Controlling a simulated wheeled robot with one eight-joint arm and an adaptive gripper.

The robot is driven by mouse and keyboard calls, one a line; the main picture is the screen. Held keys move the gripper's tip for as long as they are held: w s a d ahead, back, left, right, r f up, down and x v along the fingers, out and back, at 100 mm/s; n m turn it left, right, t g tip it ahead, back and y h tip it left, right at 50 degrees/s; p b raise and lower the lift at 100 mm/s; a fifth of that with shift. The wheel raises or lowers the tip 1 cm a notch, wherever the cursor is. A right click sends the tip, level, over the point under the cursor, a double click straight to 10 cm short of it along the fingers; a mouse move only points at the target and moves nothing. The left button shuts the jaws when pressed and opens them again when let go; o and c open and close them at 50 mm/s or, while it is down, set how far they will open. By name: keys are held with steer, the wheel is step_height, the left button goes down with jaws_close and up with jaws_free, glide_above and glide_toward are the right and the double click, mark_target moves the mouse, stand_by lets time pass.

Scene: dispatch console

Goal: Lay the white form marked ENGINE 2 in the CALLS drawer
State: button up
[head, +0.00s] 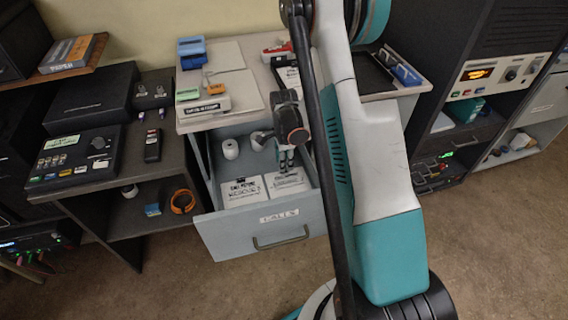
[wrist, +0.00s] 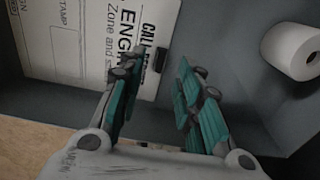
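The CALLS drawer (head: 279,236) is pulled open under the desk, its label on the front. Two white forms lie flat side by side on its floor, a left form (head: 242,191) and a right form (head: 287,183). The wrist view shows a white form with "ENGINE" print (wrist: 90,50) lying in the drawer; the rest of its name is cut off or hidden by a finger. My gripper (head: 287,160) is down inside the drawer, above the right form. In the wrist view my gripper (wrist: 158,75) has its fingers apart with nothing held between them.
A white roll (head: 230,148) stands in the drawer; it also shows in the wrist view (wrist: 294,51). Drawer walls rise around my gripper. The desk top (head: 226,57) above holds trays and a blue holder (head: 192,52). A dark console (head: 75,158) stands at left.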

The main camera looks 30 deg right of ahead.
step_height(320, 180, up, 9)
steer(key=p, duration=0.2)
steer(key=shift+p, duration=0.35)
stand_by(1.0)
